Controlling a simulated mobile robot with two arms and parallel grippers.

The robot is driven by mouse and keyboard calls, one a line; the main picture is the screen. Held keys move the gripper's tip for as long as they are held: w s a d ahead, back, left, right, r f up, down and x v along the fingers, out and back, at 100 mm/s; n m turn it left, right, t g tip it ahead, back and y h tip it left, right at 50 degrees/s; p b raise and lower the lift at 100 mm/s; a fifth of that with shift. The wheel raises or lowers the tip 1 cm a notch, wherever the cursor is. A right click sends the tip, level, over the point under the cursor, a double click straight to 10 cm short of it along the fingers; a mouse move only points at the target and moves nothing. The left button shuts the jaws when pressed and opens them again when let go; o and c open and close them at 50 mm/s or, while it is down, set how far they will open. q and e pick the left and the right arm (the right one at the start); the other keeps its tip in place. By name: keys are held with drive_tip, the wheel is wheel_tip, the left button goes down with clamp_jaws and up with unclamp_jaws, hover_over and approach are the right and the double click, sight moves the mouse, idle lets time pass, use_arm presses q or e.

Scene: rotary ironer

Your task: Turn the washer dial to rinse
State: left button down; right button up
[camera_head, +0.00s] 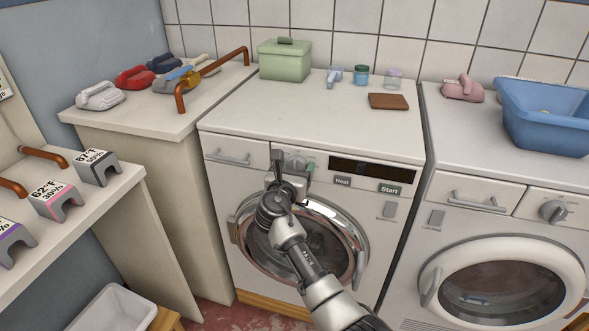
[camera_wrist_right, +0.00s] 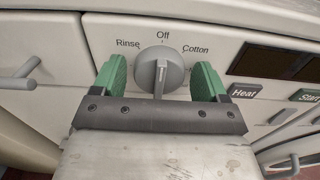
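The washer (camera_head: 310,120) stands in the middle of the head view, with its round door below the panel. Its grey dial (camera_wrist_right: 160,70) shows in the right wrist view, with labels Rinse at its upper left, Off at the top and Cotton at its upper right. The dial's raised grip stands about vertical. My right gripper (camera_wrist_right: 155,80) is open, its green fingers on either side of the dial with gaps visible. In the head view the right gripper (camera_head: 291,167) is in front of the dial and partly hides it. My left gripper is not in view.
Heat (camera_head: 342,181) and Start (camera_head: 390,189) buttons sit right of the dial. A drawer handle (camera_head: 228,157) is to its left. A second machine with its own dial (camera_head: 553,211) stands at the right. A green box (camera_head: 284,62) and small items stand on the washer top.

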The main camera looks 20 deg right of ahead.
drive_tip(key=c, duration=0.7)
drive_tip(key=shift+r+n+p, duration=0.2)
drive_tip(key=shift+n+p, duration=0.2)
drive_tip(key=shift+p, duration=0.45)
drive_tip(key=n+p, duration=0.5)
drive_tip(key=p, duration=0.2)
drive_tip(key=shift+a+p, duration=0.1)
drive_tip(key=shift+p, duration=0.25)
drive_tip(key=shift+w+f+n+p, duration=0.1)
drive_tip(key=shift+f+n+p, duration=0.15)
drive_tip(key=shift+n+p, duration=1.15)
drive_tip(key=shift+f, duration=0.1)
drive_tip(key=o, duration=0.9)
drive_tip(key=shift+a, duration=0.1)
